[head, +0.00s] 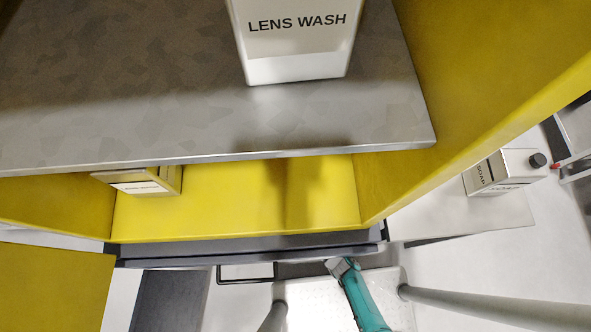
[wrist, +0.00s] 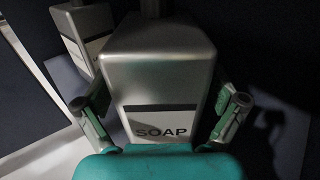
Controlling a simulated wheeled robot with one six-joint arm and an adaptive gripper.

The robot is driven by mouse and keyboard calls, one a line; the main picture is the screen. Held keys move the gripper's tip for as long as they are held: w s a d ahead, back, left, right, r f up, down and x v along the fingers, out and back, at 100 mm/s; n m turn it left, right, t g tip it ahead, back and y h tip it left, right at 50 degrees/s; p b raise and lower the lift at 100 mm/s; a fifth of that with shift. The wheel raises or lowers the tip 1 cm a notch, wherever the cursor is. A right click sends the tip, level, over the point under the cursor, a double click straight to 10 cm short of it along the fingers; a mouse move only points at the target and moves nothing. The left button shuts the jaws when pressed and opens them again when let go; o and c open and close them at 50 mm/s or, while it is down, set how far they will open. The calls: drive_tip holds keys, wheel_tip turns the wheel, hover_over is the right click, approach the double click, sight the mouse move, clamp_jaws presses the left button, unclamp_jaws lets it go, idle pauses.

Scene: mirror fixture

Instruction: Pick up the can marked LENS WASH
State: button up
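The can marked LENS WASH (head: 296,45) stands on a grey speckled shelf (head: 190,115) at the top of the head view, its upper part cut off by the frame. In the wrist view, my gripper (wrist: 165,102) has its two fingers spread, one on each side of a grey metallic can marked SOAP (wrist: 155,65). Small dark gaps seem to show between fingers and can, but contact is hard to judge. The LENS WASH can is not recognisable in the wrist view. The gripper's fingers cannot be made out in the head view.
A smaller labelled box (head: 140,181) sits in the yellow compartment (head: 235,205) under the shelf; its text is too small to read. A SOAP container (head: 487,175) with a black cap stands at right. Another pale container (wrist: 88,35) stands at left in the wrist view.

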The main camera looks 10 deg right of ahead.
idle(0.4)
drive_tip(key=v, duration=1.1)
drive_tip(key=shift+s+d, duration=0.25)
drive_tip(key=shift+d, duration=0.05)
idle(1.2)
drive_tip(key=shift+s+r, duration=0.1)
idle(0.3)
